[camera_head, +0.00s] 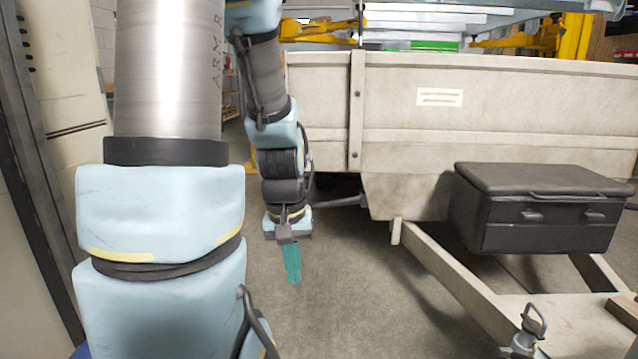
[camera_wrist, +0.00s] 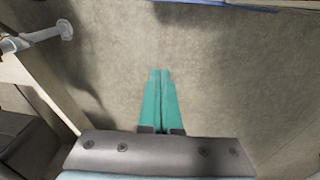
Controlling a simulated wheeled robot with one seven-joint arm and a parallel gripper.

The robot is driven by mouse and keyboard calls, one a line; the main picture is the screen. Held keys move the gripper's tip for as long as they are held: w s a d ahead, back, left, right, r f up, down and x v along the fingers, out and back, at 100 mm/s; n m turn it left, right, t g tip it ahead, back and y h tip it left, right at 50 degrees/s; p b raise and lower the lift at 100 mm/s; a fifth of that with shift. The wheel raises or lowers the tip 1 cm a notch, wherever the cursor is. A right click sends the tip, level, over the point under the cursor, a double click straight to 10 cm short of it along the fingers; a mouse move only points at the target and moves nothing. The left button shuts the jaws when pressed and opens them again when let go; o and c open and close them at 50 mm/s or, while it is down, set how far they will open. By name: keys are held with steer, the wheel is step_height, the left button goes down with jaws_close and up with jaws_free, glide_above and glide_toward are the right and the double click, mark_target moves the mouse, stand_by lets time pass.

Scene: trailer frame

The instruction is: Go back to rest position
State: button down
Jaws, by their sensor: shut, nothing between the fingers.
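My gripper (camera_head: 292,278) hangs from my arm near the middle of the head view, its teal fingers pointing down over bare floor. In the wrist view the two teal fingers (camera_wrist: 161,76) lie side by side, closed together with nothing between them. The gripper is apart from the trailer, to the left of its drawbar in the head view.
The pale trailer body (camera_head: 530,110) stands behind and to the right. A dark toolbox (camera_head: 545,222) sits over the drawbar frame (camera_head: 450,278), which ends in a metal coupling (camera_head: 527,335). Grey concrete floor (camera_head: 350,300) is clear below my gripper. Yellow lift equipment (camera_head: 570,35) stands behind.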

step_height(320, 180, up, 29)
steer(key=a+t+p, duration=0.1)
steer(key=a+p, duration=0.1)
steer(key=p, duration=2.5)
steer(key=shift+s+m, duration=0.4)
